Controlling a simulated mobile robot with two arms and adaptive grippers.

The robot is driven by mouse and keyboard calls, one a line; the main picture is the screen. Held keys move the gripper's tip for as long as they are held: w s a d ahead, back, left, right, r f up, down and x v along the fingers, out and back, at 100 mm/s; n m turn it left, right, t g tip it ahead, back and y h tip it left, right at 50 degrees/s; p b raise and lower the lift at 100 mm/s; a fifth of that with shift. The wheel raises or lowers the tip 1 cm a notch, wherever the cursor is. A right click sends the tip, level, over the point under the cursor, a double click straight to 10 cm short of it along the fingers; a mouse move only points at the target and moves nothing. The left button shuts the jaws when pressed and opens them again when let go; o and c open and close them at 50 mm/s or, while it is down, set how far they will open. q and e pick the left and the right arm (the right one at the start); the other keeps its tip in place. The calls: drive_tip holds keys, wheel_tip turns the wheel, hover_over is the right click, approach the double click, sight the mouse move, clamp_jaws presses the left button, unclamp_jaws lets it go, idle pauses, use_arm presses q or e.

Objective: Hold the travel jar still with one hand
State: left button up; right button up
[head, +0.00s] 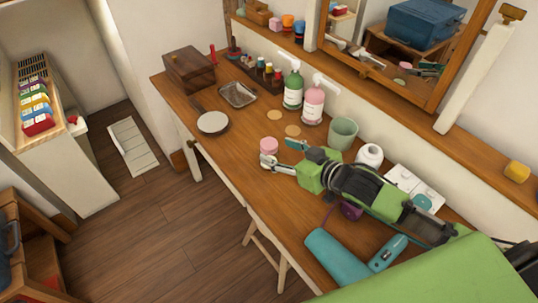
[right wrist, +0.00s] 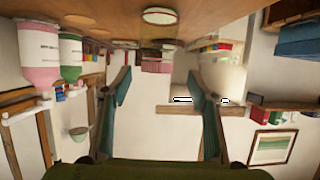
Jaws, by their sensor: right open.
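The travel jar, which I take to be the small round jar with a pink lid (head: 268,145), stands on the wooden desk (head: 235,152). My right gripper (head: 281,153) reaches in from the right, low over the desk, with its fingers towards the jar. It is open. In the right wrist view, which is upside down, what looks like the pink lid (right wrist: 157,67) lies between the two teal finger pads, with a gap on each side. I cannot tell whether a fingertip touches the jar. The lower finger partly covers the jar in the head view. My left gripper is out of view.

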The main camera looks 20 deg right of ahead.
sight(275, 148)
drive_tip(key=shift+d+p+x, duration=0.1)
drive_tip(key=shift+p+x, duration=0.05)
drive_tip(key=shift+x, duration=1.35)
drive_tip(key=shift+d+p+x, duration=0.15)
drive_tip(key=shift+x, duration=1.3)
drive_tip(key=shift+f, duration=0.1)
drive_tip(key=c, duration=1.3)
